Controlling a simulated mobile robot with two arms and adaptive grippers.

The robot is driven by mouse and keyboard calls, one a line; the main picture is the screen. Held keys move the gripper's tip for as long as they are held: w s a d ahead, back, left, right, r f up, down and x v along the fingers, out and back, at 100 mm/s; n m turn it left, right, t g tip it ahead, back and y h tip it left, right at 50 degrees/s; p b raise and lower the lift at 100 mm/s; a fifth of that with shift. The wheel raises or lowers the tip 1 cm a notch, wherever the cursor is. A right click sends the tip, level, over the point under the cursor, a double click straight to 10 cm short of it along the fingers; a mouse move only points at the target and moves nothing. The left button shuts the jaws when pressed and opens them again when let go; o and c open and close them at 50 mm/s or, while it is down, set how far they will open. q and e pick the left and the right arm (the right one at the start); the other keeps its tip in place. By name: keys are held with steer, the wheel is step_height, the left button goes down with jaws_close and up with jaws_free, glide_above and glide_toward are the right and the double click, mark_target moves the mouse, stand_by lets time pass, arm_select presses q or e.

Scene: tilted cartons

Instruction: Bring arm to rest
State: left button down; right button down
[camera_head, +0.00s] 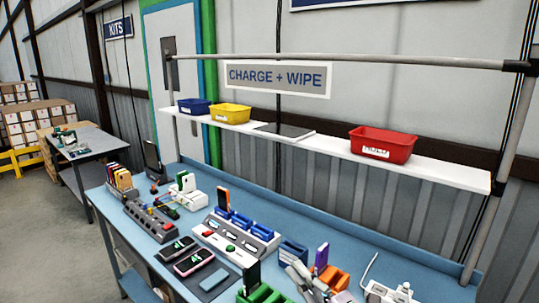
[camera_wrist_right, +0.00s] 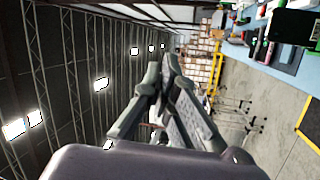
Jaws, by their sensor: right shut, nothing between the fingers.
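My right gripper (camera_head: 298,276) shows at the bottom of the head view, in front of the workbench (camera_head: 335,229) and overlapping devices near its front edge. Its grey fingers also show in the right wrist view (camera_wrist_right: 166,62), close together at the tips with nothing between them. In that view the fingers stand against the ceiling and the far wall, with the bench off to the upper right. My left gripper does not show in either view.
Several phones, chargers and holders crowd the bench, among them a grey charging dock (camera_head: 233,236) and green holder (camera_head: 264,295). A shelf (camera_head: 330,143) above carries blue (camera_head: 194,106), yellow (camera_head: 230,113) and red (camera_head: 382,144) bins. Floor at the left (camera_head: 45,235) is clear.

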steer(key=s+d+f+m+g+h, duration=0.2)
steer(key=s+d+f+m+h, duration=0.2)
steer(key=d+f+m+h, duration=0.3)
steer(key=s+d+f+m+g+h, duration=0.3)
steer(key=s+d+f+m+h, duration=0.25)
steer(key=f+m, duration=0.35)
steer(key=s+d+f+m+g+y, duration=0.15)
steer(key=s+f+g, duration=0.3)
steer(key=s, duration=0.55)
steer(key=s+f+m+g, duration=0.35)
steer(key=s+f, duration=0.25)
steer(key=s, duration=0.3)
step_height(320, 180, down, 30)
steer(key=s+g+b, duration=0.1)
steer(key=g+b, duration=0.1)
steer(key=b, duration=0.4)
steer(key=s+d+f+b, duration=0.1)
steer(key=s+f+b, duration=0.1)
steer(key=s+f, duration=0.6)
steer(key=s+d+f+n+g+b, duration=0.1)
steer(key=s+d+f+b, duration=0.1)
steer(key=s+f, duration=0.7)
step_height(320, 180, down, 5)
steer(key=shift+f+h+b, duration=0.15)
steer(key=shift+h+b, duration=0.15)
steer(key=shift+b, duration=0.2)
steer(key=shift+s, duration=0.1)
